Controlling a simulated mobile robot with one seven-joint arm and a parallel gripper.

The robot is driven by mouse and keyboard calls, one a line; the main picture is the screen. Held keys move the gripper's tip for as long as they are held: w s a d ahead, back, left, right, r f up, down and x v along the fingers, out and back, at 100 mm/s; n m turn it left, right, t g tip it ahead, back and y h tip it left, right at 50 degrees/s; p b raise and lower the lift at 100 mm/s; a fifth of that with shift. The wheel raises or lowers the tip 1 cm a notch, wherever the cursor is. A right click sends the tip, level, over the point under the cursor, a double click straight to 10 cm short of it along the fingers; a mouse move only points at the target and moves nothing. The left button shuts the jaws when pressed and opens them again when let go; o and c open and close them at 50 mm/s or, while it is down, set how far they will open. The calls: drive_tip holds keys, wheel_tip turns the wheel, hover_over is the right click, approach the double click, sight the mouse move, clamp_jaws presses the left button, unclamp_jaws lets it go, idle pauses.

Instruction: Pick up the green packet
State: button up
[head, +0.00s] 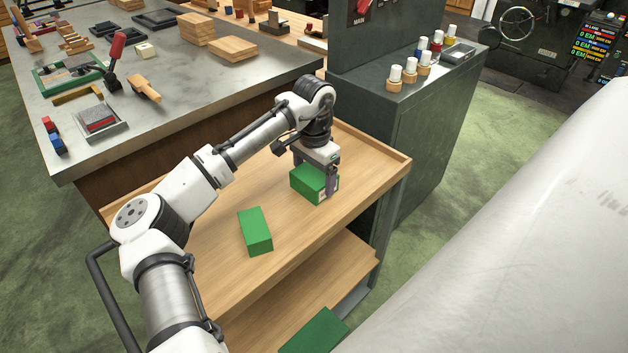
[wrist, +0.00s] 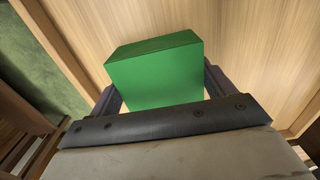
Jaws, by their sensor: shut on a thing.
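A green packet (head: 308,184) is at the far right end of the wooden shelf top in the head view. My gripper (head: 317,186) is over it from above, with its fingers on either side, shut on it. In the wrist view the green packet (wrist: 155,72) fills the space between the two dark fingers of my gripper (wrist: 160,90). I cannot tell whether its underside touches the wood. A second green packet (head: 255,231) lies on the same top, nearer and to the left, apart from my gripper.
The wooden top (head: 205,262) has a raised rim and clear wood around the packets. Another green block (head: 315,333) is on the lower shelf. A grey cabinet (head: 435,130) stands close on the right, and a cluttered metal-topped bench (head: 190,100) stands behind.

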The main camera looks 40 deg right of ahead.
drive_tip(key=shift+r, duration=0.1)
drive_tip(key=c, duration=0.7)
